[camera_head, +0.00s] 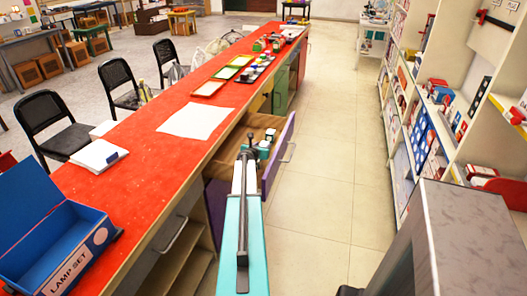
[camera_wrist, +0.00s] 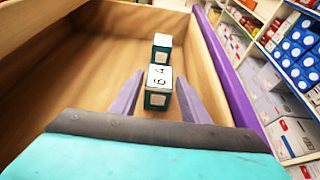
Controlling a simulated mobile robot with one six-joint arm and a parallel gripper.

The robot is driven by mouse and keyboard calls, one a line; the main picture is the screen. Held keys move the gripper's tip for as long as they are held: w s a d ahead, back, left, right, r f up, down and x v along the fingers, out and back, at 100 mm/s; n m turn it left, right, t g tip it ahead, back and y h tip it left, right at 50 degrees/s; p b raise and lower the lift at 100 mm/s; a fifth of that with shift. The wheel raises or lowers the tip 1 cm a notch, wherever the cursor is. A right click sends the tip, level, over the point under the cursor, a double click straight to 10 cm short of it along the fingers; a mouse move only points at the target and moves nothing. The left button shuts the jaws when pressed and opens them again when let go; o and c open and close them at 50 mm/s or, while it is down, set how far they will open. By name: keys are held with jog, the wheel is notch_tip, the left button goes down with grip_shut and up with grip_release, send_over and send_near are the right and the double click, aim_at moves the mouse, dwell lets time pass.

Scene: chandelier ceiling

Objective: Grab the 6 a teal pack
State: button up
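A teal pack with a white top marked "6 A" (camera_wrist: 158,86) sits in an open wooden drawer (camera_wrist: 100,62). A second teal-and-white pack (camera_wrist: 162,46) stands just beyond it; its label is too small to read. My gripper (camera_wrist: 159,78) is open, with one finger on each side of the marked pack and a narrow gap showing beside it. Whether either finger touches the pack lower down cannot be told. In the head view my gripper (camera_head: 251,142) hangs over the drawer (camera_head: 236,131), near small packs (camera_head: 265,144).
The drawer's purple front (camera_wrist: 228,62) stands close on the right. The long red counter (camera_head: 150,150) runs along the left, with a blue lamp-set box (camera_head: 45,235) at its near end. Shelves (camera_head: 440,130) line the right, and the tiled aisle (camera_head: 320,130) between is clear.

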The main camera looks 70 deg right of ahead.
jog(key=c, duration=0.7)
notch_tip(320, 180, up, 10)
jog(key=p, duration=0.1)
dwell(0.8)
